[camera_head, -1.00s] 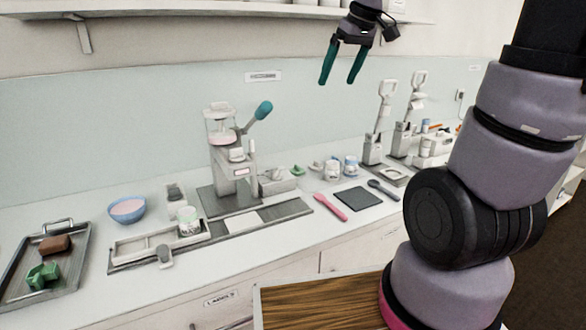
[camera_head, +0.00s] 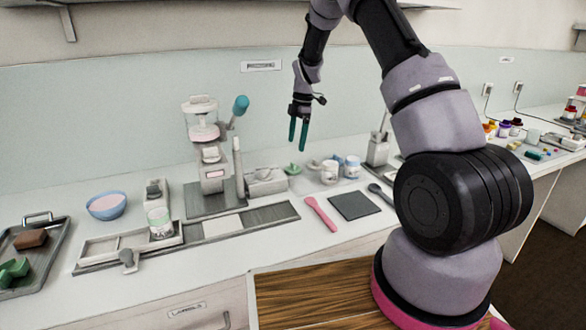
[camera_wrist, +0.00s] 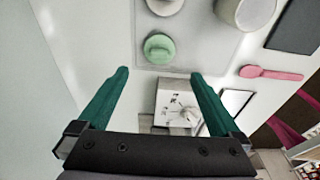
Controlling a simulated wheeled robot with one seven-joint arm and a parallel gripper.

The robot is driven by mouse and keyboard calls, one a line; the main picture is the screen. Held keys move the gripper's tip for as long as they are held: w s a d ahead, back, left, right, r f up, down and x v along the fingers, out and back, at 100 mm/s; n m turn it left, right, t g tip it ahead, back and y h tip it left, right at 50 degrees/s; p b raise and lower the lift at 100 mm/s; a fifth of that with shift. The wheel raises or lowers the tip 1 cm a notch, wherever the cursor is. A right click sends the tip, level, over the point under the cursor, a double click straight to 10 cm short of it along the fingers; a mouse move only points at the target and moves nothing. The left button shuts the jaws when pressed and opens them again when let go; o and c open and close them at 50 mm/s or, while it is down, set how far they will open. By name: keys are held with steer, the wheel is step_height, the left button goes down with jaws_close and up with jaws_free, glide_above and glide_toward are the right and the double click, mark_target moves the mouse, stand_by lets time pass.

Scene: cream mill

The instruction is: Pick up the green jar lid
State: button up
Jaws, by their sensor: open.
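The white mill (camera_head: 207,150) with a teal-knobbed lever stands left of the lid. A white jar (camera_head: 330,172) stands to its right. A pink spoon (camera_head: 320,213) and a dark square mat (camera_head: 355,205) lie in front. A blue bowl (camera_head: 106,207) is at the left.

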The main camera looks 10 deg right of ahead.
mark_target(293, 167)
steer(key=f, duration=0.6)
steer(key=a+f, duration=0.1)
steer(key=f, duration=0.2)
steer(key=shift+f, duration=0.25)
steer(key=c, duration=1.2)
